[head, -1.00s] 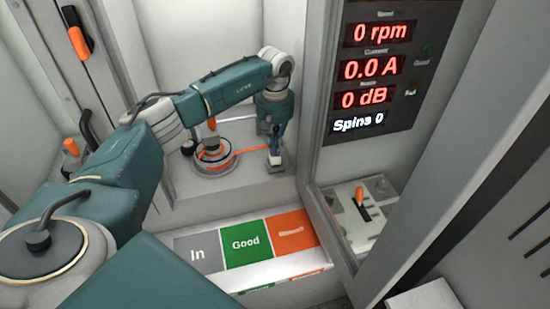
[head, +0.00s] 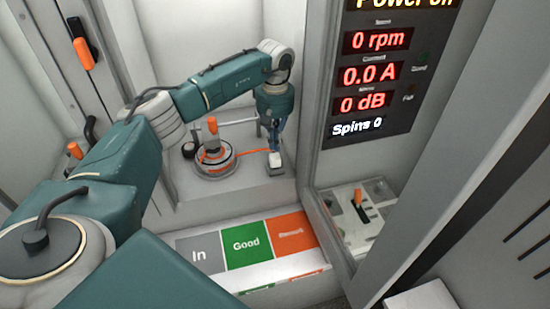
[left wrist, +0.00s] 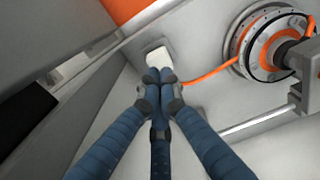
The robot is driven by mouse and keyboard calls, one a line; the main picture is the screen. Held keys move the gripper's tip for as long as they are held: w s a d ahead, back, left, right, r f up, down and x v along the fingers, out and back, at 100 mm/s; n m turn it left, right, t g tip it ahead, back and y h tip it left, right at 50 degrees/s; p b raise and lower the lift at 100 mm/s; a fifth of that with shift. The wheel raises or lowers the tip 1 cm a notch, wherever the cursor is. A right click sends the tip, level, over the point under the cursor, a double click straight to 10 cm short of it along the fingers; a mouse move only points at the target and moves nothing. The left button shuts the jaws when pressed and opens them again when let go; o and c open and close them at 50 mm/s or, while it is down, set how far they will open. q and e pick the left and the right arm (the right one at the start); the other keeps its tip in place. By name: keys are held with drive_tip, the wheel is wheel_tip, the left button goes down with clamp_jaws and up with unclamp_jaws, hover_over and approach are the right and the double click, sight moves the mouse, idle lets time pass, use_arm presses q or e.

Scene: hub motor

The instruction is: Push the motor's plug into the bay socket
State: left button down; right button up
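The motor (head: 215,160) is a round grey disc with orange rings and an upright orange-topped post, on the bay floor. It also shows in the left wrist view (left wrist: 268,45). An orange cable (left wrist: 210,75) runs from it to my left fingertips. My left gripper (head: 274,150) points down with its fingers drawn together, also in the left wrist view (left wrist: 158,78). A small white block (left wrist: 158,60) shows at the fingertips; I cannot tell whether it is plug or socket. The cable's end is hidden by the fingers, so any grip on the plug is unclear. My right gripper is out of view.
In front of the bay lies a panel with grey In, green Good (head: 246,243) and orange fields. A display (head: 378,72) reading 0 rpm, 0.0 A and 0 dB stands to the right, above a switch box (head: 360,205). Walls stand close around the bay.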

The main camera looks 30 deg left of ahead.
sight(275, 156)
use_arm(q)
wheel_tip(275, 156, up, 5)
drive_tip(key=p, duration=0.2)
drive_tip(key=shift+p, duration=0.4)
idle(0.5)
